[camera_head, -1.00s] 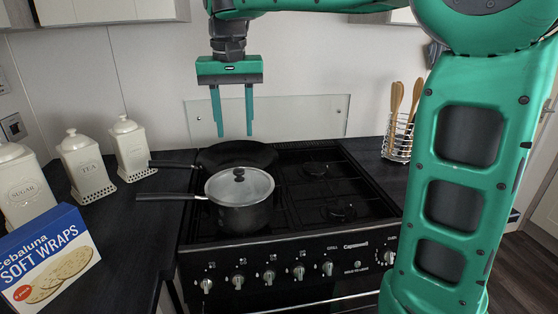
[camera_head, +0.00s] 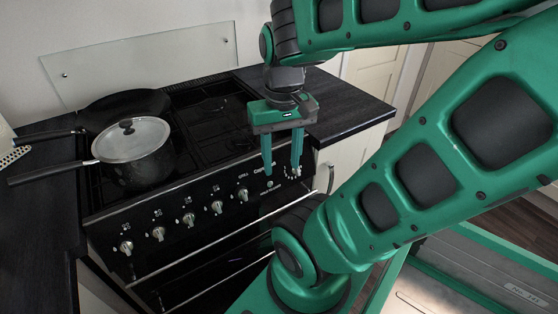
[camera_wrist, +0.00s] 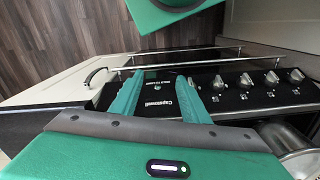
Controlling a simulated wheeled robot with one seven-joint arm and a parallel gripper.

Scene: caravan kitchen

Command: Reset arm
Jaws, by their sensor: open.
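My gripper (camera_head: 282,152) hangs with its fingers pointing down, open and empty, in front of the right part of the cooker (camera_head: 180,215). It also shows in the wrist view (camera_wrist: 170,92), with its two green fingers apart and the cooker's front panel beyond them. My green arm fills the right side of the head view and hides part of the cooker's lower front and the cupboards.
A lidded saucepan (camera_head: 140,165) stands on the hob's front left, with a black frying pan (camera_head: 125,105) behind it. Their handles point left. Dark worktop (camera_head: 350,105) lies right of the cooker, clear where visible. Oven rails (camera_head: 200,240) stick out at the front.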

